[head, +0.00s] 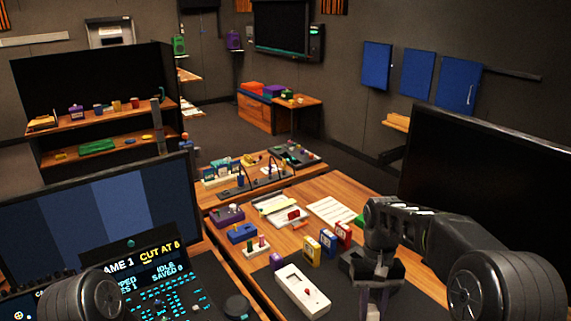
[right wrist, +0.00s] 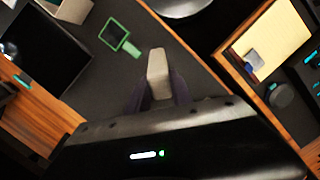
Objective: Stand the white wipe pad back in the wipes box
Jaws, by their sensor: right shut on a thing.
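In the right wrist view, my right gripper (right wrist: 158,92) is shut on the white wipe pad (right wrist: 157,68), which stands out upright between the dark fingers. In the head view, my right gripper (head: 374,288) is low at the right of centre, pointing down past the bottom edge; the pad is hard to make out there. A pale open-topped box (right wrist: 66,8), possibly the wipes box, is cut off at the top left of the wrist view, apart from the pad. My left gripper is out of view.
A white panel (head: 292,282) with a red ball lies left of my right gripper. Yellow, blue and red small boxes (head: 328,240) stand behind it. A green-framed square (right wrist: 120,38) lies on the dark surface beyond the pad. A large black monitor (head: 490,165) stands at right.

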